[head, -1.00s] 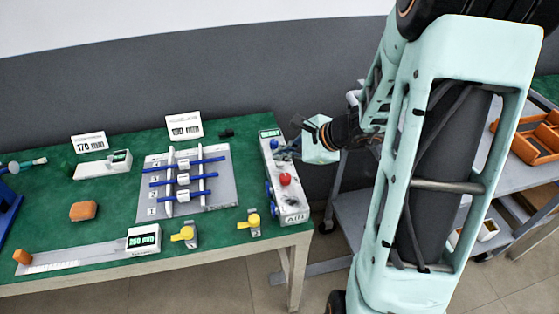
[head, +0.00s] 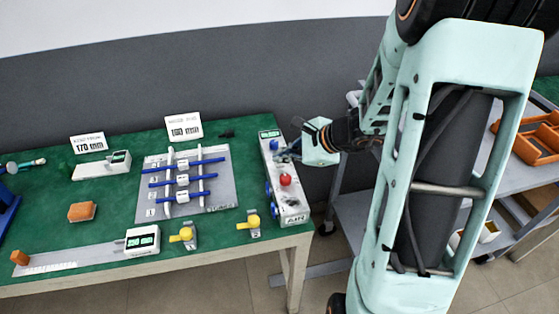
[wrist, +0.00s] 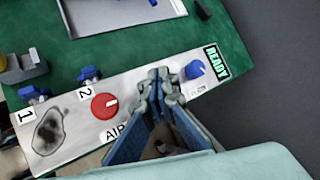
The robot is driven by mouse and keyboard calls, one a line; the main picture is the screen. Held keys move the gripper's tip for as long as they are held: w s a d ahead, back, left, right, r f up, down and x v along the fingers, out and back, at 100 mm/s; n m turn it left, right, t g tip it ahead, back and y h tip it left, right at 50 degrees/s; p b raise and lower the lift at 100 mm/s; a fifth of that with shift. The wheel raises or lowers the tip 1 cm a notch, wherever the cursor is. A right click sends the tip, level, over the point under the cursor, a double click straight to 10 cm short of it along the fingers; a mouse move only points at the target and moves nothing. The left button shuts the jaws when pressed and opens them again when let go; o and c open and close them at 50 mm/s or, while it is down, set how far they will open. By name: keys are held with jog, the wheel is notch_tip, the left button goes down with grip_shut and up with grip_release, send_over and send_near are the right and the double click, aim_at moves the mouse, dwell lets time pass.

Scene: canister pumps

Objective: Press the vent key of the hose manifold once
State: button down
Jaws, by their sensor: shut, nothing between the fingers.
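The hose manifold (head: 292,207) is a pale grey box along the table's right edge. In the wrist view its panel (wrist: 70,148) carries a red knob (wrist: 104,106), a blue round knob or key (wrist: 194,69), a lit READY display (wrist: 215,61) and blue fittings numbered 1 (wrist: 34,94) and 2 (wrist: 88,74). A small label by the blue knob is too small to read, so I cannot tell which part is the vent key. My gripper (wrist: 158,82) is shut and empty, its tips over the panel between the red and blue knobs. Contact cannot be told. It also shows in the head view (head: 286,153).
Left of the manifold are a grey plate (head: 222,198) with blue rods, two yellow-handled valves (head: 183,235), (head: 250,222) and an orange block (head: 82,212). A grey cart (head: 350,215) with orange trays (head: 540,145) stands to the right, behind my arm.

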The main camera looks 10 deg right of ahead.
aim_at(281, 164)
jog(key=shift+r+p, duration=0.55)
jog(key=shift+r, duration=0.3)
jog(key=shift+r+p, duration=1.9)
jog(key=shift+r, duration=0.7)
jog(key=shift+w+f, duration=0.1)
